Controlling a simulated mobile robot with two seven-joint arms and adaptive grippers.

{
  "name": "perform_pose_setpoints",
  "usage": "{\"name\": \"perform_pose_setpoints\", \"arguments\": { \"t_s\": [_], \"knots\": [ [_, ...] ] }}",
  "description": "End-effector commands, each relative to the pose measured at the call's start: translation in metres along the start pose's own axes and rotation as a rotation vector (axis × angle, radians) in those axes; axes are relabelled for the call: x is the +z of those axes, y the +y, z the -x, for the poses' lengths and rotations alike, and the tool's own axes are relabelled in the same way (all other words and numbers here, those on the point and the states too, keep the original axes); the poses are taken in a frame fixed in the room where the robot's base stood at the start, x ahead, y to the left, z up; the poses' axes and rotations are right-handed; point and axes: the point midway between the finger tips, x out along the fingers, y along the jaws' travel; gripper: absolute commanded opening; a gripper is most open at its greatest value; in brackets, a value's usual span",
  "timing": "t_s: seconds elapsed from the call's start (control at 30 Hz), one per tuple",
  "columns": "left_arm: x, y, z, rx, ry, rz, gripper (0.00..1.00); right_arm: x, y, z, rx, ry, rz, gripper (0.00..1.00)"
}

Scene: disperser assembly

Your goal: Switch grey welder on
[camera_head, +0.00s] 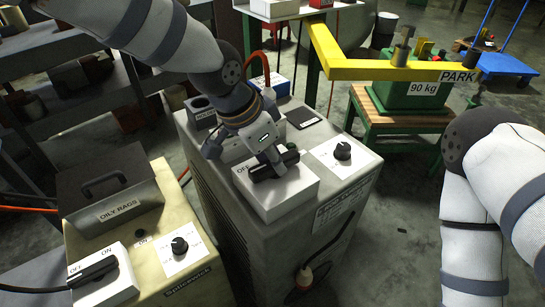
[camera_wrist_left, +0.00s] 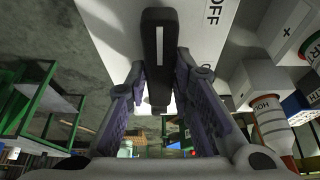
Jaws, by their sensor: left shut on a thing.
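The grey welder (camera_head: 285,250) stands in the middle of the head view. On its top is a white switch box (camera_head: 290,194) with a black rotary handle (camera_head: 260,173). My left gripper (camera_head: 277,160) reaches down from above and is shut on this handle. In the left wrist view the dark handle (camera_wrist_left: 158,55), with a white stripe, sits between the two fingers. "OFF" is printed on the white box (camera_wrist_left: 207,30) beside it. The gripper covers part of the box's lettering in the head view. My right arm is at the right; its gripper is out of frame.
A beige welder (camera_head: 195,285) with its own OFF/ON switch (camera_head: 98,272) and an oily rags box (camera_head: 112,195) stands left. A knob (camera_head: 342,150) is right of the switch box. A green stool (camera_head: 405,125) carries a green 90 kg block (camera_head: 410,97) behind right.

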Motion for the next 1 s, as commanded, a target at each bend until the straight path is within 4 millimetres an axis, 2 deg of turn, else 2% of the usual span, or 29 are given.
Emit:
{"name": "perform_pose_setpoints", "arguments": {
  "t_s": [0.27,1.0],
  "knots": [
    [0.001,-0.002,-0.003,0.073,0.001,-0.156,0.0,0.005,0.0,-0.008,0.001,-0.024,0.0,0.0],
    [-0.001,-0.005,-0.006,0.342,0.001,-0.805,0.0,0.029,0.002,-0.046,0.006,-0.131,0.002,0.0]
  ]
}}
